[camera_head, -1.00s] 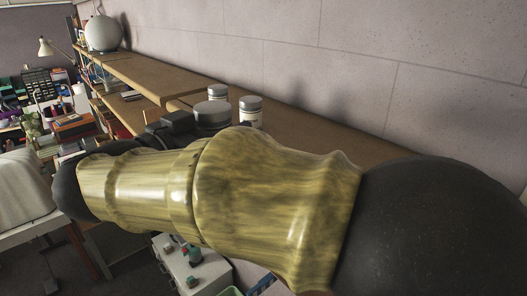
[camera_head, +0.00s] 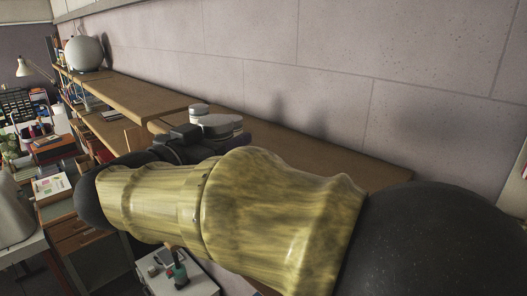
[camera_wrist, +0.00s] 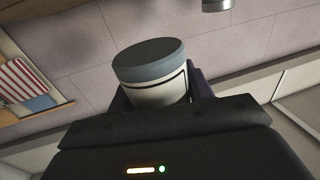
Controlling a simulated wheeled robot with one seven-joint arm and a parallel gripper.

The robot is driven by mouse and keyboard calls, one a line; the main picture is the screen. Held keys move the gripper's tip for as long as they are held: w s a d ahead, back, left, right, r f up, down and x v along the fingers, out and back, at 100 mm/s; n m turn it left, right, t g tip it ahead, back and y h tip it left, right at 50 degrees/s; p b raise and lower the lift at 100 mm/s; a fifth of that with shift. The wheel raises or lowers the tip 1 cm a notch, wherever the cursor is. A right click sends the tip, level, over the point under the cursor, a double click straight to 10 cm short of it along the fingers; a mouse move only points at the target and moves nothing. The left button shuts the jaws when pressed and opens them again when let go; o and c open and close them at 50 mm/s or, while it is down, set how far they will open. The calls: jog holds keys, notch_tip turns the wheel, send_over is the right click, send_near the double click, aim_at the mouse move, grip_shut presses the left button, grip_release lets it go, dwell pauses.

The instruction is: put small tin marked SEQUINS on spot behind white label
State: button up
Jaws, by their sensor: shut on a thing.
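A tin with a white body and grey-blue lid (camera_wrist: 150,62) sits between the dark fingers of my gripper (camera_wrist: 160,95) in the wrist view. My gripper is shut on it. A dark line shows on its white side, but no lettering is readable. In the head view, my arm covers much of the shelf. Grey-lidded tins show beyond my dark wrist: a small one (camera_head: 199,109), a wide lid (camera_head: 216,128) and another partly hidden (camera_head: 238,121). I cannot tell for sure which is held. The white label and the spot behind it are not visible.
A long brown shelf top (camera_head: 140,93) runs along the grey block wall (camera_head: 330,50). A pale round object (camera_head: 84,53) stands at its far left end. Another tin (camera_wrist: 217,5) shows at the wrist view's top edge, and a red-and-white striped item (camera_wrist: 22,78) at left.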

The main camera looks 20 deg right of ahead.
jog(key=w+d+f, duration=0.1)
jog(key=d, duration=0.3)
jog(key=w+d+f, duration=0.1)
jog(key=w+d, duration=0.1)
jog(key=d, duration=0.3)
jog(key=w+d+f, duration=0.1)
jog(key=w+d, duration=0.1)
jog(key=d, duration=0.2)
jog(key=shift+d, duration=0.25)
jog(key=shift+a+f, duration=0.1)
jog(key=shift+s, duration=0.1)
jog(key=shift+f, duration=0.25)
notch_tip(320, 180, down, 3)
jog(key=b, duration=0.3)
jog(key=shift+f, duration=0.25)
jog(key=shift+d, duration=0.25)
